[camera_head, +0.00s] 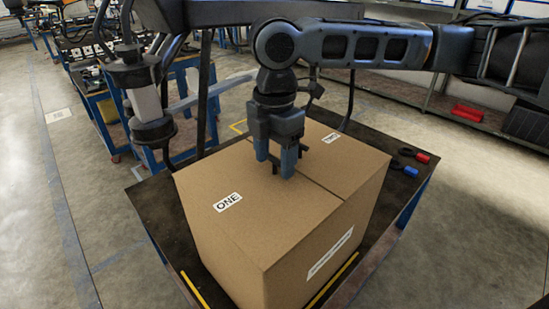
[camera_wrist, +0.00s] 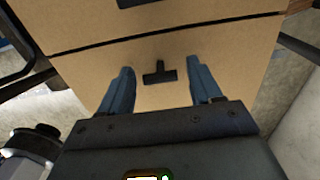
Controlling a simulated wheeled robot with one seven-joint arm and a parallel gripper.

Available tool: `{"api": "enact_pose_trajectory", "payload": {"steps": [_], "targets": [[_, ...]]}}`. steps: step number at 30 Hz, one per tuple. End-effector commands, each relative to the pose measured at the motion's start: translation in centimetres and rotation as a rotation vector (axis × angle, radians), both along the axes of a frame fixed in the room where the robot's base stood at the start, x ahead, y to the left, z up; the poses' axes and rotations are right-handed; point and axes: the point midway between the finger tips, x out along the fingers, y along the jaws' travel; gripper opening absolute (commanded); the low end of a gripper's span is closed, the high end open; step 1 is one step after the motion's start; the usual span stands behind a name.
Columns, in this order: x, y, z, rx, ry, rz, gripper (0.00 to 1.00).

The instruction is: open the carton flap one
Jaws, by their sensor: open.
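A closed brown carton (camera_head: 290,240) stands on a dark-topped table. Flap one (camera_head: 245,185), with the label "ONE" (camera_head: 228,202), lies flat on the near-left side of the top seam. My gripper (camera_head: 275,170) is open, pointing down over the carton top close to the seam. In the wrist view, a black T-shaped handle (camera_wrist: 159,73) lies between the two blue fingers of my gripper (camera_wrist: 160,80), with a gap on each side. It appears to be on flap one. Part of a second black handle (camera_wrist: 138,2) shows beyond the seam. I cannot tell whether the fingertips touch the cardboard.
The other flap (camera_head: 335,160), also flat, bears a small label (camera_head: 331,137). The dark table (camera_head: 155,205) leaves a narrow margin around the carton. Red-handled and blue-handled tools (camera_head: 413,155) lie at its right.

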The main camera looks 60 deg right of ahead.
Motion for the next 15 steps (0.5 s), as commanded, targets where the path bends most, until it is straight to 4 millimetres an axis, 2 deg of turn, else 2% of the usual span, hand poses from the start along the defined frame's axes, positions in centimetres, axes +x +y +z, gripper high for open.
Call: {"api": "enact_pose_trajectory", "payload": {"steps": [3,11,15], "targets": [[-0.03,-0.01,-0.60,-0.001,0.000,0.000,0.64],[-0.01,-0.01,-0.70,-0.001,0.000,0.000,0.64],[-0.01,0.00,-0.69,0.000,0.000,0.000,0.50]]}}
